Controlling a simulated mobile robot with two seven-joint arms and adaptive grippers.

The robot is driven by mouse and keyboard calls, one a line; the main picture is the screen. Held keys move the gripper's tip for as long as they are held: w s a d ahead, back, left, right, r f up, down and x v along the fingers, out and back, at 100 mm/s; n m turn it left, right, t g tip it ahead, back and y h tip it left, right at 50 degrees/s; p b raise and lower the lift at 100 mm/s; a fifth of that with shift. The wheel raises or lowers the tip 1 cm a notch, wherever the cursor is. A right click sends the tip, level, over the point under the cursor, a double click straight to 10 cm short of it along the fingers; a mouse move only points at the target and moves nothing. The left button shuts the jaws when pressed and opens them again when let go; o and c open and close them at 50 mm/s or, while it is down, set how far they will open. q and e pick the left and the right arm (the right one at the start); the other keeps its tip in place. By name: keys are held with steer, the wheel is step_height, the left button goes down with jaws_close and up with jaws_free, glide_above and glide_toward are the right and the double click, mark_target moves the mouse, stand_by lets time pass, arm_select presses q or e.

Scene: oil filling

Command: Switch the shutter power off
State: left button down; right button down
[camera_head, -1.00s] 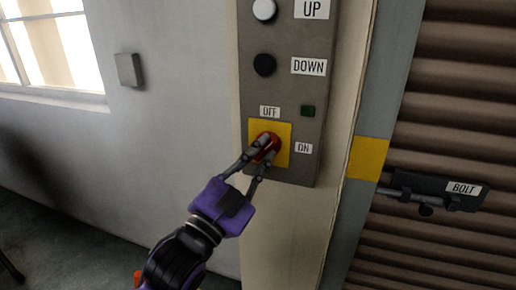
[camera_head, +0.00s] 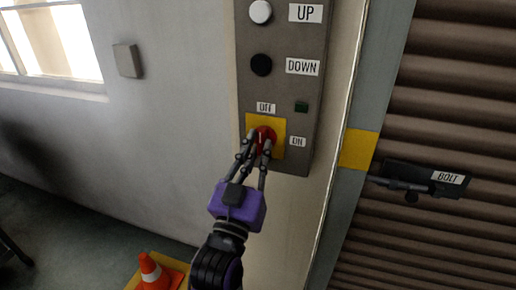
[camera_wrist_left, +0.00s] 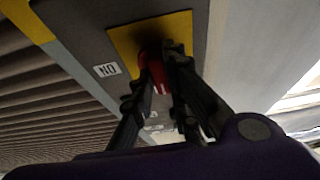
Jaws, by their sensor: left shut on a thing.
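The red power switch knob (camera_head: 264,133) sits on a yellow plate (camera_head: 251,122) low on the grey control panel (camera_head: 281,92). An OFF label (camera_head: 266,107) is above the plate and an ON label (camera_head: 298,142) is to its right. A white mark on the knob points roughly up in the head view. My right gripper is not in view.
Above the knob are a dark green indicator (camera_head: 301,107), a black DOWN button (camera_head: 261,65) and a white UP button (camera_head: 260,12). The ribbed shutter (camera_head: 440,120) with a bolt (camera_head: 410,184) is at the right. An orange cone (camera_head: 154,273) stands at lower left.

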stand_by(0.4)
arm_select(q)
steer(key=c, duration=1.8)
jaws_free()
steer(key=shift+o, duration=0.4)
steer(key=v, duration=1.2)
steer(key=shift+f, duration=0.1)
